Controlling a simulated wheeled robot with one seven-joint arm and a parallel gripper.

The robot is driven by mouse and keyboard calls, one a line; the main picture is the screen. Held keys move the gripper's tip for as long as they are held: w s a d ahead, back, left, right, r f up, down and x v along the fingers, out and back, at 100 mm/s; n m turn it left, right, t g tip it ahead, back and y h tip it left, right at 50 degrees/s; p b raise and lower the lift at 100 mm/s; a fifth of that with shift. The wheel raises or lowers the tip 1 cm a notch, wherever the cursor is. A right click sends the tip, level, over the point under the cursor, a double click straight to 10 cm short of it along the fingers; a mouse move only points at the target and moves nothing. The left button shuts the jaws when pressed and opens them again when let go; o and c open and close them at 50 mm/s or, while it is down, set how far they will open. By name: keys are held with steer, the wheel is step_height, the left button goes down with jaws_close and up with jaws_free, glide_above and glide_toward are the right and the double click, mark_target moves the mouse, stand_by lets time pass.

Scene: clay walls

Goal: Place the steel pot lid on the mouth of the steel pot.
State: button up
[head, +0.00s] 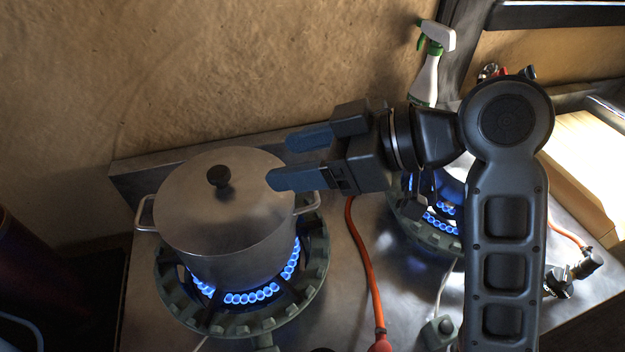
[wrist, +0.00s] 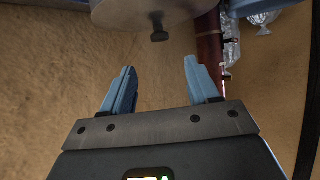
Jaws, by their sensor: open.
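The steel pot lid (head: 185,200) lies over the mouth of the steel pot (head: 225,262) and looks level, with its black knob (head: 219,176) on top. The pot stands upright on a lit burner at the left. My gripper (head: 279,161) is open and empty, with its blue fingers pointing left at the right side of the lid, apart from the knob. In the wrist view, the lid (wrist: 150,10) and its knob (wrist: 159,30) show at the top, beyond the open fingertips (wrist: 159,66). The pot's mouth is hidden under the lid.
A second lit burner (head: 425,215) is on the right, partly behind my arm. An orange hose (head: 365,260) runs between the burners. A spray bottle (head: 430,65) stands at the back by the clay wall (head: 200,70). A wooden board (head: 580,165) is at the far right.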

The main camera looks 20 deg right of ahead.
steer(key=shift+d, duration=0.1)
steer(key=s+d+f+m+t+h, duration=0.35)
steer(key=s+d+f+m, duration=0.2)
steer(key=f, duration=0.25)
steer(key=s+d+f+m+t+h, duration=0.2)
steer(key=s+d+f+m+h, duration=0.2)
steer(key=s+f, duration=0.3)
steer(key=s+d+r+m+t+h, duration=0.1)
steer(key=s, duration=0.8)
steer(key=s+d+r+m+t+h, duration=0.1)
steer(key=s+d+r+h, duration=0.1)
steer(key=s, duration=0.8)
steer(key=shift+r, duration=0.1)
